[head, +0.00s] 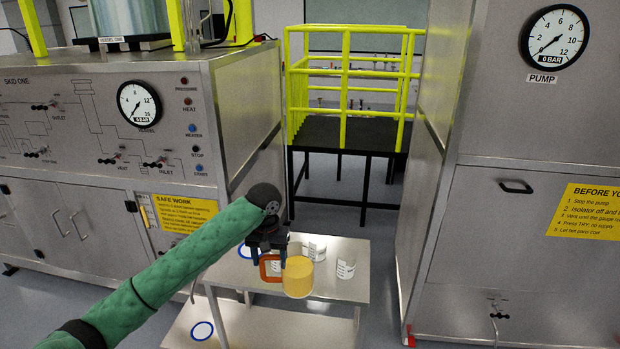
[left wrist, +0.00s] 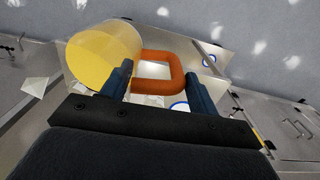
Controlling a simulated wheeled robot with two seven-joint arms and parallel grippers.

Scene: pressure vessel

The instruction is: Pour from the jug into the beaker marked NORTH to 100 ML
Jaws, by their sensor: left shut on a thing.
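The jug (head: 298,279) holds yellow-orange liquid and has an orange handle (head: 265,267). My left gripper (head: 268,252) is shut on that handle, with the jug over the steel table. In the left wrist view the jug (left wrist: 100,55) is at upper left, and its handle (left wrist: 156,72) is between the fingers. One clear beaker with white marks (head: 346,263) stands right of the jug. Another beaker (head: 315,247) stands behind the jug, partly hidden. I cannot read which one is marked NORTH. My right gripper is out of view.
The small steel table (head: 335,290) has a blue ring (head: 245,251) on its top and another ring (head: 202,331) on its lower shelf. The skid cabinet (head: 240,120) stands at left, the pump cabinet (head: 520,250) at right. A yellow railing (head: 345,90) is behind.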

